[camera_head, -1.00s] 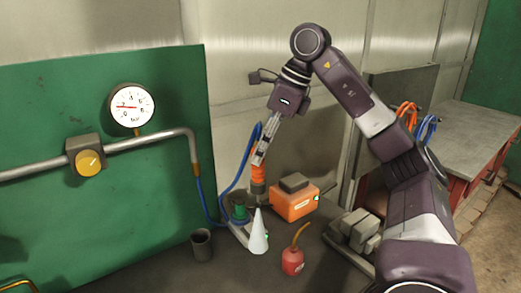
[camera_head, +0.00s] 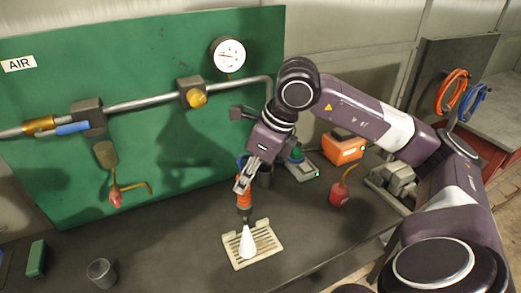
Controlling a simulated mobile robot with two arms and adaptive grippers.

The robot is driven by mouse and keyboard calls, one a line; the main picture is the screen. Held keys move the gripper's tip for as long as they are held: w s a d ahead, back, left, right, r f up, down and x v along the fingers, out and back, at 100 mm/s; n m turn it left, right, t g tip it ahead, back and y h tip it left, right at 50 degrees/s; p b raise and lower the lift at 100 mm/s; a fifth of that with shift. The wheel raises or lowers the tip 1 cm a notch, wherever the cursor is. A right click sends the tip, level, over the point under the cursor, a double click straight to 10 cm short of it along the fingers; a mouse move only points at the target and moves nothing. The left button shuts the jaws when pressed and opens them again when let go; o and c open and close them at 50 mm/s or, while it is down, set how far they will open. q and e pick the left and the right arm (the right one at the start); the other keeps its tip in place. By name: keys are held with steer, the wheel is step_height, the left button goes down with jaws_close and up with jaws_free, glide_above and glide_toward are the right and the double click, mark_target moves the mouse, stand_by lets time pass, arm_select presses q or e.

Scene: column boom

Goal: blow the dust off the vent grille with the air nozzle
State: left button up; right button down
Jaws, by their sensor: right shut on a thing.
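My right gripper (camera_head: 243,184) is shut on the air nozzle (camera_head: 244,202), which has an orange body and a dark lower end. It holds the nozzle pointing down above the vent grille (camera_head: 267,240), a pale slotted plate flat on the dark bench. A white cone (camera_head: 247,244) spreads down from the nozzle's tip over the middle of the grille and hides some slots. It looks like an air jet. I cannot make out dust on the grille. My left gripper is out of view.
A grey stand with a green ring (camera_head: 303,165), an orange box (camera_head: 345,148) and a red oil can (camera_head: 339,192) stand behind right. The gauge (camera_head: 229,54) and pipe are on the green panel.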

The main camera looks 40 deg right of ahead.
mark_target(252, 204)
step_height(252, 204, down, 6)
steer(key=a+b, duration=0.2)
steer(key=b, duration=0.1)
steer(key=shift+s+a+b, duration=0.15)
steer(key=shift+s+b, duration=0.2)
steer(key=shift+s, duration=0.1)
stand_by(1.0)
steer(key=shift+s+d+f+b, duration=0.1)
steer(key=shift+d+b, duration=0.25)
steer(key=shift+b, duration=0.05)
steer(key=shift+s+d+b, duration=0.2)
steer(key=shift+d+b, duration=0.4)
steer(key=shift+d, duration=0.15)
steer(key=shift+s+d+b, duration=0.15)
steer(key=shift+d+b, duration=0.4)
steer(key=shift+d, duration=0.15)
steer(key=shift+s+d, duration=0.1)
steer(key=shift+d, duration=0.25)
steer(key=shift+b, duration=0.3)
